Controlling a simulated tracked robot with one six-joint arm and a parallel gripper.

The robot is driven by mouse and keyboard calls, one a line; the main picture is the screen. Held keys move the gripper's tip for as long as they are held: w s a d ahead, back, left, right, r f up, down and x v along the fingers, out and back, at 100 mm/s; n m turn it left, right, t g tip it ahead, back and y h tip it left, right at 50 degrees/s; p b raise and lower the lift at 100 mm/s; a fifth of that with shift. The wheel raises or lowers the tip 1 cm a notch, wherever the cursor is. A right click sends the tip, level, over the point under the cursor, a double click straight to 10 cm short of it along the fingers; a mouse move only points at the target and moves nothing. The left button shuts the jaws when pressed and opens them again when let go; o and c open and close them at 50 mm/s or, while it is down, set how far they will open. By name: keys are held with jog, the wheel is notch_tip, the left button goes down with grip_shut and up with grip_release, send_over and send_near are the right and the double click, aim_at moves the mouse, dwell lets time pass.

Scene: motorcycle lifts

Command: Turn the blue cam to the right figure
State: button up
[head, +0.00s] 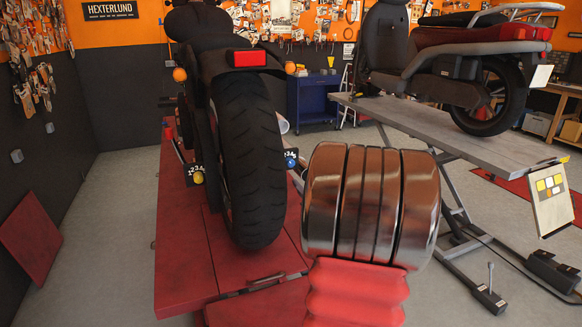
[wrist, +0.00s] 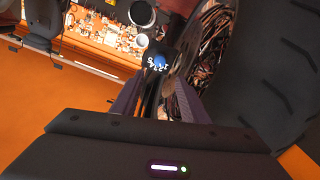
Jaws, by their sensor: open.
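The blue cam (head: 291,163) sits under a small black plate with white figures (head: 291,153), right of the rear tyre of the motorcycle on the red lift. In the wrist view the blue cam (wrist: 159,62) and its plate appear small, ahead of the fingers, with the figures upside down. I cannot tell which figure the cam points at. My gripper (wrist: 157,92) is open, its dark purple fingers apart with a dark bar of the bike showing between them. Whether they touch anything is unclear. In the head view my gripper is hidden behind my chrome and red arm.
The rear tyre (head: 248,160) stands close beside the blue cam and fills the right of the wrist view. A yellow cam (head: 198,178) with its own plate is left of the tyre. A second bike stands on the grey lift (head: 450,130) at right.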

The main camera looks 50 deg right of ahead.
aim_at(291, 165)
jog(key=x, duration=1.3)
jog(key=shift+a, duration=0.1)
jog(key=shift+s, duration=0.1)
jog(key=shift+c, duration=0.6)
jog(key=shift+a, duration=0.1)
grip_shut()
